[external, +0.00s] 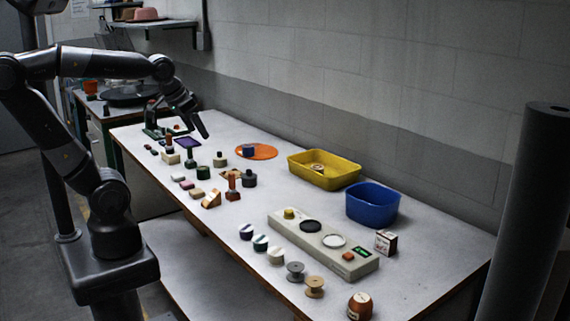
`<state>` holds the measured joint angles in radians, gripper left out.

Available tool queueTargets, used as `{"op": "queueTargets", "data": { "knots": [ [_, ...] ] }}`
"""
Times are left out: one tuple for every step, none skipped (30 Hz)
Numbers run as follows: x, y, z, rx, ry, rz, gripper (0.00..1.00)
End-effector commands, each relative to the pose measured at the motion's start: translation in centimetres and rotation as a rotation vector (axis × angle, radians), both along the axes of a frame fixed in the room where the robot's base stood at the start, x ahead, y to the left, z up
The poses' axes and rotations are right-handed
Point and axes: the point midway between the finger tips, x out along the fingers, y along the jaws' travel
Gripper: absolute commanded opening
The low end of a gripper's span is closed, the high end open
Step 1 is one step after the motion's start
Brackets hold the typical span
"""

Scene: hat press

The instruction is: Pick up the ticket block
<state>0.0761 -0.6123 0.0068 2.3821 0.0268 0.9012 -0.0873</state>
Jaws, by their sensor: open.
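I cannot tell for sure which item is the ticket block. Candidates are a small cream block (171,159) near the far-left end of the white table and a small white-and-brown box (385,242) at the right. My gripper (203,131) is open and appears empty, pointing down above the far-left part of the table. It looks raised above the tabletop, nearer to the cream block than to the white-and-brown box. Nothing visibly touches its fingers.
Several small stamps, spools and blocks stand along the table's front side. A yellow bin (350,178), a blue bin (372,204) and an orange disc (262,152) lie toward the wall. A beige panel (300,236) sits at the right. A dark pillar (530,210) stands far right.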

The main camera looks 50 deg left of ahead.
Motion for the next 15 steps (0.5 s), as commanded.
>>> {"op": "queueTargets", "data": {
  "knots": [
    [1.7,-0.8,0.5,-0.004,0.011,-0.006,0.76],
    [2.6,-1.3,0.8,-0.006,0.016,-0.007,0.76],
    [3.9,-1.9,1.2,-0.008,0.021,-0.006,0.76],
    [4.8,-2.4,1.4,-0.011,0.026,-0.004,0.76],
    [5.8,-2.9,1.6,-0.013,0.030,-0.004,0.76],
    [7.0,-3.7,1.9,-0.017,0.035,-0.001,0.76],
    [8.0,-4.3,2.0,-0.018,0.039,-0.002,0.76],
    [9.0,-4.9,2.1,-0.018,0.043,0.000,0.76],
    [10.2,-5.8,2.2,-0.020,0.047,0.001,0.76],
    [11.1,-6.5,2.3,-0.022,0.052,0.002,0.76],
    [12.1,-7.2,2.2,-0.022,0.055,0.003,0.76],
    [13.3,-8.2,2.2,-0.023,0.059,0.004,0.76],
    [14.2,-9.0,2.2,-0.023,0.062,0.004,0.76],
    [15.1,-9.8,2.1,-0.024,0.065,0.006,0.76],
    [16.2,-11.0,1.9,-0.023,0.069,0.007,0.76]
  ]
}}
